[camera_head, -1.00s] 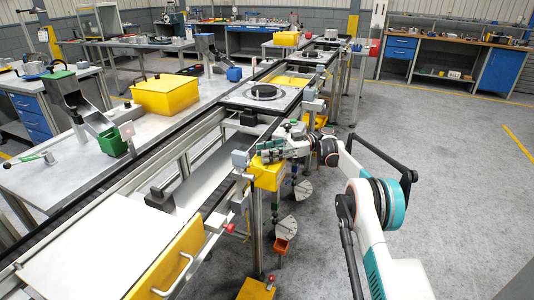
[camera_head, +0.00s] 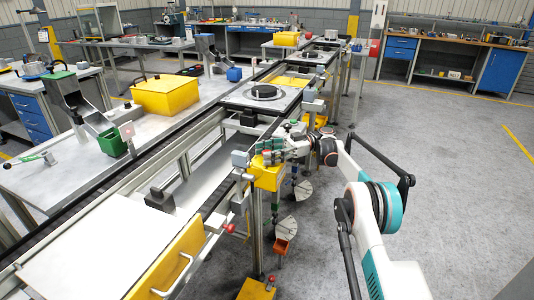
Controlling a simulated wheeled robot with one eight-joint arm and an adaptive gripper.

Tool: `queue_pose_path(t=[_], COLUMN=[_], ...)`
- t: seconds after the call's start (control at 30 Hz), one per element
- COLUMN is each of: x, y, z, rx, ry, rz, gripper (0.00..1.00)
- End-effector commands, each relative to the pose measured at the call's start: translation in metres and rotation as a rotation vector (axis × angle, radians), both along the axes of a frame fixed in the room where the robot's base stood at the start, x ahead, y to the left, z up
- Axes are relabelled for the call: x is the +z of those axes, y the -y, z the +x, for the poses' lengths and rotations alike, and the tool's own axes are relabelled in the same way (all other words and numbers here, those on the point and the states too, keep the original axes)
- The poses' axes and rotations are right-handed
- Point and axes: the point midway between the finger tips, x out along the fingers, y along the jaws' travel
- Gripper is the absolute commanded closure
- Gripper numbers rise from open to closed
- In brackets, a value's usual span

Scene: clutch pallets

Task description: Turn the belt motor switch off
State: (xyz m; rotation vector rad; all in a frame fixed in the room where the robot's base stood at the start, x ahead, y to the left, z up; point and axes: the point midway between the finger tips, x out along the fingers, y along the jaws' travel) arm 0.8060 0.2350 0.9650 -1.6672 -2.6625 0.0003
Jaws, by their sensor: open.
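My gripper (camera_head: 266,153) is at the right edge of the conveyor line, at the end of my white and teal arm. It is open, with nothing seen between its fingers. It is just above a yellow box (camera_head: 266,179) mounted on the conveyor's side, and right of a small grey box (camera_head: 240,159) on the rail. I cannot make out a belt motor switch for certain; the gripper hides part of the yellow box's top. Whether the fingers touch anything is too small to tell.
The conveyor frame (camera_head: 193,150) runs diagonally across the view. A yellow drawer front (camera_head: 172,264) with a handle is at the near end. A red knob (camera_head: 230,228) sticks out below the rail. A yellow bin (camera_head: 165,96) stands on the left bench. The floor right of my arm is clear.

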Motion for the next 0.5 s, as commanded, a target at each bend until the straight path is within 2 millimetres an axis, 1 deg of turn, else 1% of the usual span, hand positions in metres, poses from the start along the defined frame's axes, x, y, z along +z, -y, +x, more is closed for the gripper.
queue_pose_path(t=[0.07, 0.17, 0.5], x=[0.003, 0.013, 0.073], y=[0.000, 0.000, 0.000], z=[0.000, 0.000, 0.000], rx=[0.000, 0.000, 0.000], ry=[0.000, 0.000, 0.000], rz=[0.000, 0.000, 0.000], gripper=[0.51, 0.51, 0.51])
